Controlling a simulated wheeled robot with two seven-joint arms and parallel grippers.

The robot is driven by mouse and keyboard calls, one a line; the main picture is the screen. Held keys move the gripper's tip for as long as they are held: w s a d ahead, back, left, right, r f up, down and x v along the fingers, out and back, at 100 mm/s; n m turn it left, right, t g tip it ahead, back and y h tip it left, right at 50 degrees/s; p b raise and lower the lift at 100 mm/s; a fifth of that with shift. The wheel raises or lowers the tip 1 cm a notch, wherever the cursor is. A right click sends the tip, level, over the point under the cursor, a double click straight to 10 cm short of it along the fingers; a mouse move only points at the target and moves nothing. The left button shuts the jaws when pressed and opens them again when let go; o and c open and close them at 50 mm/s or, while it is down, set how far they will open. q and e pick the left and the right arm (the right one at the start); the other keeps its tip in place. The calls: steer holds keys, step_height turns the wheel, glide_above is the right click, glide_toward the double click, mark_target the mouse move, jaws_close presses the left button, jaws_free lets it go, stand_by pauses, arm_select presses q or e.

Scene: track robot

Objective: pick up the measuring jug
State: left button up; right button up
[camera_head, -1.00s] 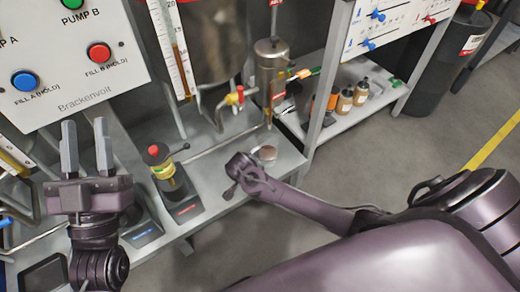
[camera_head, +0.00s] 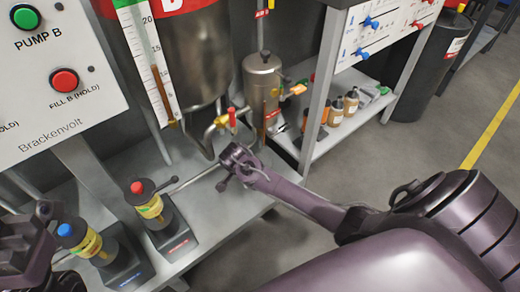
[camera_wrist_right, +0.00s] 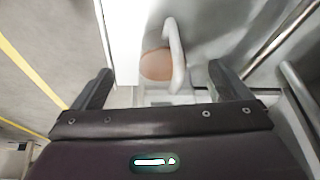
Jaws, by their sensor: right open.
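In the right wrist view, what looks like a clear measuring jug (camera_wrist_right: 157,66) with brown liquid stands on a pale surface, a thick whitish handle (camera_wrist_right: 177,55) at its right. My right gripper (camera_wrist_right: 162,84) is open and empty, with one finger on each side of the picture and the jug ahead between them. In the head view my right gripper (camera_head: 238,162) is over the bench's right end and hides the jug. Part of my left gripper (camera_head: 22,240) shows at the left edge; its fingertips cannot be made out.
A steel tank (camera_head: 185,60) with valves and a smaller cylinder (camera_head: 262,90) stand behind. Shelf posts (camera_head: 315,95) rise at right.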

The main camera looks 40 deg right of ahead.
steer(key=shift+w+d+f, duration=0.1)
steer(key=shift+w+d, duration=0.15)
steer(key=shift+d, duration=0.25)
steer(key=shift+w+d, duration=0.2)
steer(key=shift+d, duration=0.3)
steer(key=d+b, duration=0.1)
steer(key=w+d+f, duration=0.1)
steer(key=d+f+b, duration=0.1)
steer(key=shift+w+d+b, duration=0.15)
steer(key=shift+d+b, duration=0.2)
steer(key=shift+w+d+f, duration=0.1)
steer(key=shift+d+f, duration=0.1)
steer(key=shift+f, duration=0.15)
steer(key=c, duration=1.4)
steer(key=shift+r, duration=0.25)
